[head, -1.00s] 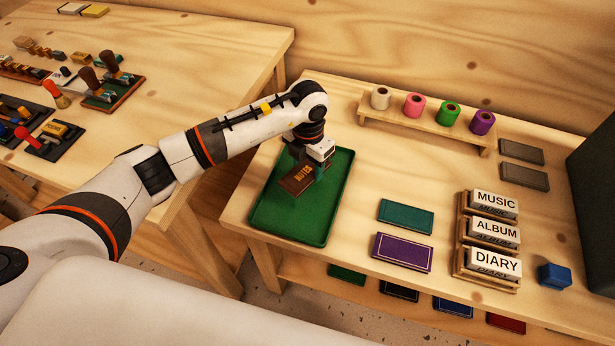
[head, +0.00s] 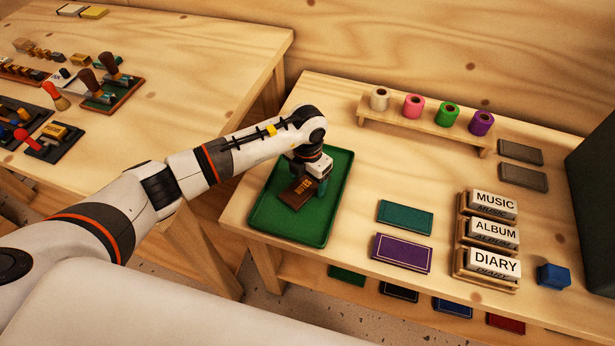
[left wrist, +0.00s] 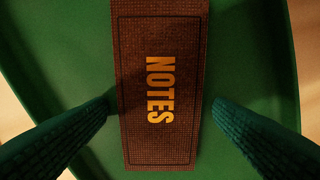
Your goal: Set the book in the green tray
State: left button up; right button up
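The brown book (head: 298,193), with "NOTES" in gold letters, is over the floor of the green tray (head: 267,219), turned at an angle to the tray's sides. I cannot tell whether it touches the floor. My left gripper (head: 319,188) points down at the book. My right gripper is not in view.
Right of the tray lie a teal book (head: 404,217) and a purple book (head: 402,253). A rack with coloured rolls (head: 425,122) stands behind. Another table (head: 190,60) is at left.

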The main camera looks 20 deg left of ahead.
aim_at(307, 183)
pick_arm(q)
jog(key=shift+r+p, duration=0.3)
jog(key=shift+r, duration=0.35)
notch_tip(307, 183, up, 11)
jog(key=b, duration=0.1)
jog(key=shift+b, duration=0.4)
